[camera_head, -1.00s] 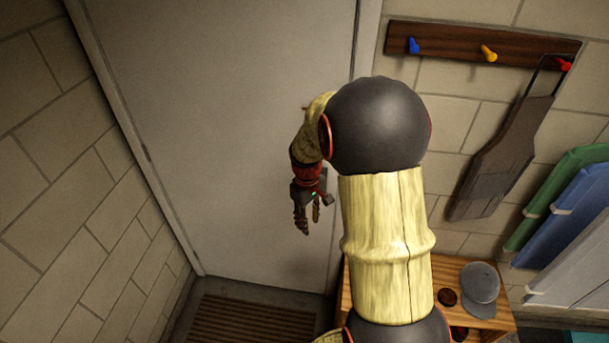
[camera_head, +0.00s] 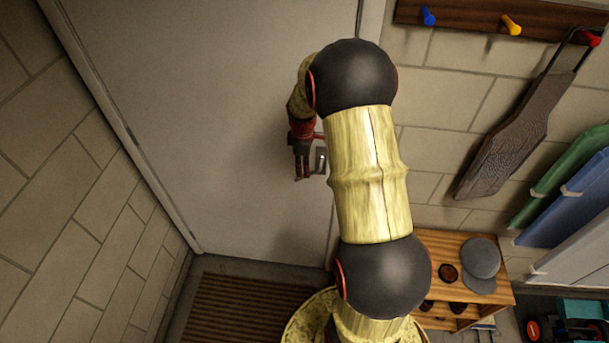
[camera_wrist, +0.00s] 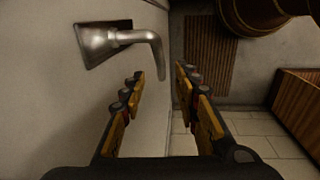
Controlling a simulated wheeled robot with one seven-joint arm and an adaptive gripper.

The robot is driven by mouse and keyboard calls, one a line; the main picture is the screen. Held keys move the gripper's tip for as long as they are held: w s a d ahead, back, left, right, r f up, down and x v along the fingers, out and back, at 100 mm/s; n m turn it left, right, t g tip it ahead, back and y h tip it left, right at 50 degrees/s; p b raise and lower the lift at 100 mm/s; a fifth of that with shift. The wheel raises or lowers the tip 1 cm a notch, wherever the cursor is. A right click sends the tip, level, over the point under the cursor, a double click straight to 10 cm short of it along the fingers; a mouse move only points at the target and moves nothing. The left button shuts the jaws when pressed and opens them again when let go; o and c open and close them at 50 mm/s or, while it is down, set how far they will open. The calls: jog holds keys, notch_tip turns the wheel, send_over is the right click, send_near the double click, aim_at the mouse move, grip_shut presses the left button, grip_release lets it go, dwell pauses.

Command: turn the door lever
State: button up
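The grey metal door lever (camera_wrist: 120,39) sticks out from its dark square plate on the pale door (camera_head: 215,110). In the wrist view its bent end hangs down just beyond the gap between my fingertips. My gripper (camera_wrist: 160,83) is open and empty, one finger on each side of that gap. I cannot tell whether the lever's end touches a finger. In the head view my gripper (camera_head: 300,170) is close to the door, just left of the lever plate (camera_head: 320,160); my arm covers part of that area.
A slatted brown mat (camera_head: 235,308) lies on the floor before the door. A brick wall stands at left. At right are a peg rail (camera_head: 470,20), a hanging dark apron-like item (camera_head: 510,135) and a wooden shelf (camera_head: 440,245) with a grey cap (camera_head: 480,258).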

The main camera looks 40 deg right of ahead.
jog(key=f, duration=0.6)
jog(key=shift+w+d+f, duration=0.2)
jog(key=shift+d, duration=0.1)
jog(key=shift+c, duration=0.8)
grip_shut()
jog(key=shift+r, duration=0.1)
